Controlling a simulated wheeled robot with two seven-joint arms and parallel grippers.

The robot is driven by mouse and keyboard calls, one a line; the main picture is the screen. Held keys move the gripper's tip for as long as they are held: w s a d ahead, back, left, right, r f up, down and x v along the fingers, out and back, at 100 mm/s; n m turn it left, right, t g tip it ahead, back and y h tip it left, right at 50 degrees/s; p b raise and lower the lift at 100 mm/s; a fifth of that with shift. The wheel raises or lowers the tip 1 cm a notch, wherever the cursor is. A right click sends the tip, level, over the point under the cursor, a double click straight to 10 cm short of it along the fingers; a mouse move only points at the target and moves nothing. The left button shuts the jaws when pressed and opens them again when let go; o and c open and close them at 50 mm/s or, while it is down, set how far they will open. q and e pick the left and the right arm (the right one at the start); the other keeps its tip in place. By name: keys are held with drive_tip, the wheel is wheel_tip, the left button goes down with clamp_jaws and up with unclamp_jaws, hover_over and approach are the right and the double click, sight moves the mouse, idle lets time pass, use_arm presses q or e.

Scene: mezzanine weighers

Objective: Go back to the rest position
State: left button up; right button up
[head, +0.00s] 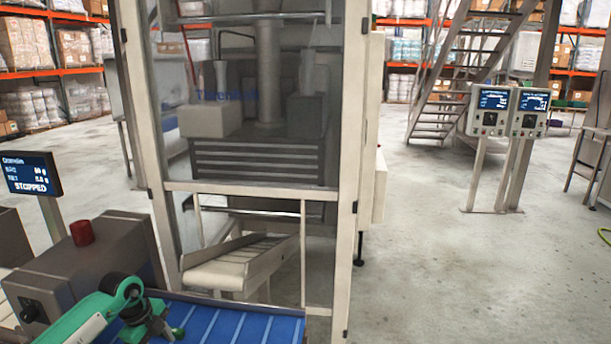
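A small bright green part shows at the gripper. The fingers are too small and too near the frame's bottom edge to show whether they are open or shut. I cannot tell whether they touch the belt. My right arm and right gripper are out of view.
A tall glazed machine frame (345,215) stands directly ahead, with a sloped chute (240,265) inside. A grey box with a red button (82,232) and a screen reading STOPPED (31,173) are at left. Two control panels (510,110) and stairs (455,75) stand right. The right floor is open.

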use_arm(q)
drive_tip(key=s+d+r+m+t+h, duration=0.15)
drive_tip(key=d+h, duration=0.35)
drive_tip(key=d, duration=0.5)
drive_tip(key=s+d+r+m+t+h, duration=0.15)
drive_tip(key=d+h, duration=0.25)
drive_tip(key=d, duration=0.6)
drive_tip(key=s+d+r+n+t+h, duration=0.2)
drive_tip(key=d+r+n+t+h, duration=0.25)
drive_tip(key=r+t, duration=0.4)
drive_tip(key=s+a+f+n+t+y, duration=0.2)
drive_tip(key=s+a+f+n+y, duration=0.3)
drive_tip(key=n+y, duration=0.4)
drive_tip(key=s+a+f+n+t+y, duration=0.1)
drive_tip(key=s+a+f+n+y, duration=0.15)
drive_tip(key=a+n+y, duration=0.55)
drive_tip(key=s+d+f+g+h, duration=0.1)
drive_tip(key=s+f+g, duration=0.5)
drive_tip(key=s, duration=0.6)
drive_tip(key=s+f+g, duration=0.5)
drive_tip(key=s+g, duration=0.1)
drive_tip(key=s, duration=0.7)
wheel_tip(320, 180, down, 31)
drive_tip(key=g, duration=0.1)
drive_tip(key=s+a+f+g, duration=0.1)
drive_tip(key=s+a+f, duration=0.2)
drive_tip(key=s+f, duration=1.6)
drive_tip(key=shift+s+f, duration=0.2)
